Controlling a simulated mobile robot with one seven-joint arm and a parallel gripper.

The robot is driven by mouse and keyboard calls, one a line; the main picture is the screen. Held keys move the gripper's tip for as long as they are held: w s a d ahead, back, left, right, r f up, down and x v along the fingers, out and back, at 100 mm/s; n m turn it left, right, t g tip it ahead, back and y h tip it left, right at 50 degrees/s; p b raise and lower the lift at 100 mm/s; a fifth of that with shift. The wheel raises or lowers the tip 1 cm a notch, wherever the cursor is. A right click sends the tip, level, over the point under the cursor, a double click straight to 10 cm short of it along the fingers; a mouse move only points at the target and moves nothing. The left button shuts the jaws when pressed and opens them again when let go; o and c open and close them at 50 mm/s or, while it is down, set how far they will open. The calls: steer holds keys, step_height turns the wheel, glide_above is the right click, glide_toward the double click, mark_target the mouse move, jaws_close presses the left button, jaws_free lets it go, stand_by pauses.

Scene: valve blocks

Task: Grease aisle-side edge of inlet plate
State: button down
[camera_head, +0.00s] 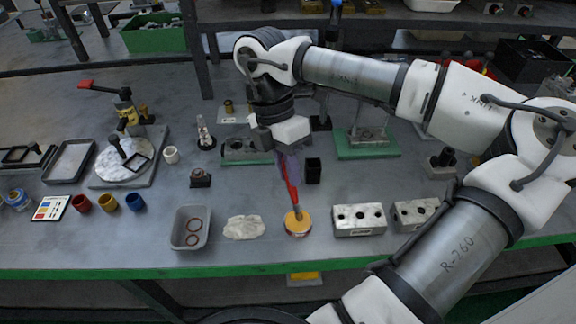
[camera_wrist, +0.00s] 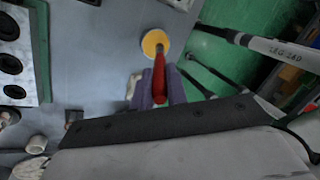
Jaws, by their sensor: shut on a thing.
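My gripper (camera_head: 289,168) hangs in the middle of the bench with its purple fingers pointing down. It is shut on a red-handled tool (camera_head: 292,194), probably a brush; the handle (camera_wrist: 159,76) also shows between the fingers (camera_wrist: 158,92) in the wrist view. The tool's lower end meets a round tin with an orange-yellow top (camera_head: 298,223), also seen in the wrist view (camera_wrist: 154,42). I cannot tell whether it touches the contents. A grey plate on a green base (camera_head: 367,150) stands behind right, another (camera_head: 240,150) behind left. Which is the inlet plate is unclear.
Two pale blocks with holes (camera_head: 359,219) (camera_head: 415,213) stand right of the tin. A pale cloth (camera_head: 243,228) and a grey tray with rings (camera_head: 177,226) lie left. A black box (camera_head: 313,171) stands close beside my gripper. The green bench edge (camera_head: 225,269) runs in front.

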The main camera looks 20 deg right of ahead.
steer(key=shift+f+b, duration=0.55)
steer(key=shift+b, duration=0.1)
stand_by(1.7)
steer(key=shift+r, duration=0.1)
steer(key=shift+r+p, duration=2.05)
steer(key=shift+r, duration=1.45)
